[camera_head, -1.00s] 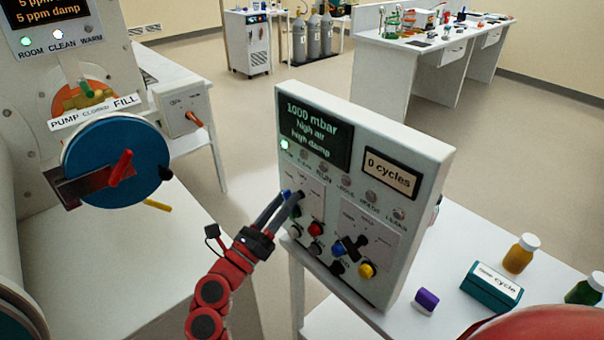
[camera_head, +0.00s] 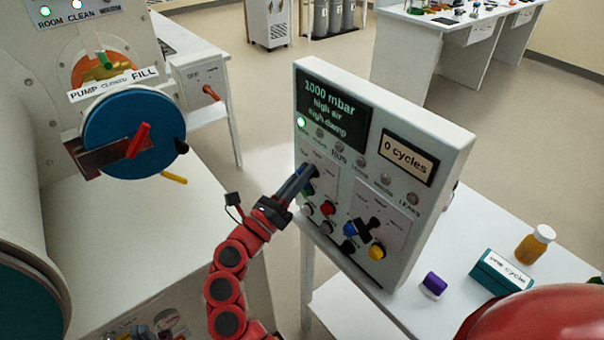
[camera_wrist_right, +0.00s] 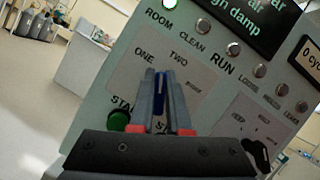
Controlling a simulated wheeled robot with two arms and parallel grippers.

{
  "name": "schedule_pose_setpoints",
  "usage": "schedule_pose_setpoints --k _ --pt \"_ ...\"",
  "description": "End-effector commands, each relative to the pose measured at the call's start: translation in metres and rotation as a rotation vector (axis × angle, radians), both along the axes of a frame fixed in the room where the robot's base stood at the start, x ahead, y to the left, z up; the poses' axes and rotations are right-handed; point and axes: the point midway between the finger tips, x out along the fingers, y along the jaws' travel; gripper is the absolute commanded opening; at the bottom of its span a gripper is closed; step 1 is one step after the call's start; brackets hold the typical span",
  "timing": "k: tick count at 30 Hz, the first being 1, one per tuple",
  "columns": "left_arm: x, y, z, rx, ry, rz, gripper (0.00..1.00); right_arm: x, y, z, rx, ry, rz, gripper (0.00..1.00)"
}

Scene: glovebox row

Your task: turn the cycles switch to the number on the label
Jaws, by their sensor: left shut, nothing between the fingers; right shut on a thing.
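The cycles switch has a blue knob (camera_wrist_right: 158,88) on the grey panel (camera_head: 440,150), below the words ONE and TWO; a third word is hard to read. My right gripper (camera_head: 303,178) is at this switch. In the right wrist view its fingers (camera_wrist_right: 160,100) are shut on the knob, which stands roughly upright between ONE and TWO in that tilted picture. The exact setting is partly hidden by the fingers. A teal box with a white label (camera_head: 505,272) reading "one cycle" lies on the table at right. My left gripper is not in view.
The panel display (camera_head: 408,157) reads "0 cycles". Red, yellow and green (camera_wrist_right: 118,120) buttons and a black knob (camera_head: 368,228) sit close to the switch. A purple-capped item (camera_head: 434,284) and a yellow bottle (camera_head: 534,243) stand right of the panel.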

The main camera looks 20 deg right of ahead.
Motion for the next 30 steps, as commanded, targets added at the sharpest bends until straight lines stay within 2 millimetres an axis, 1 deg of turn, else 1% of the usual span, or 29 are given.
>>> schedule_pose_setpoints --k 2,5,9,24,27,30 --pt "0.0 0.0 -0.004 0.0 0.0 0.0 0.0 0.0 0.0 -0.002 0.002 -0.004 0.001 0.0" --pt "0.0 0.0 -0.019 0.0 0.0 0.0 0.0 0.0 0.0 -0.007 0.01 -0.027 0.001 0.0" --pt "0.0 0.0 -0.052 0.0 0.0 0.0 0.0 0.0 0.001 -0.01 0.033 -0.092 0.003 0.0" --pt "0.0 0.0 -0.16 0.0 0.0 0.0 0.0 -0.003 -0.001 -0.01 0.126 -0.347 0.0 0.0" --pt "0.0 0.0 -0.178 0.0 0.0 0.0 0.0 -0.004 -0.001 -0.008 0.144 -0.398 0.002 0.0" --pt "0.0 0.0 -0.189 0.0 0.0 0.0 0.0 -0.004 -0.001 -0.005 0.156 -0.432 0.002 0.0"
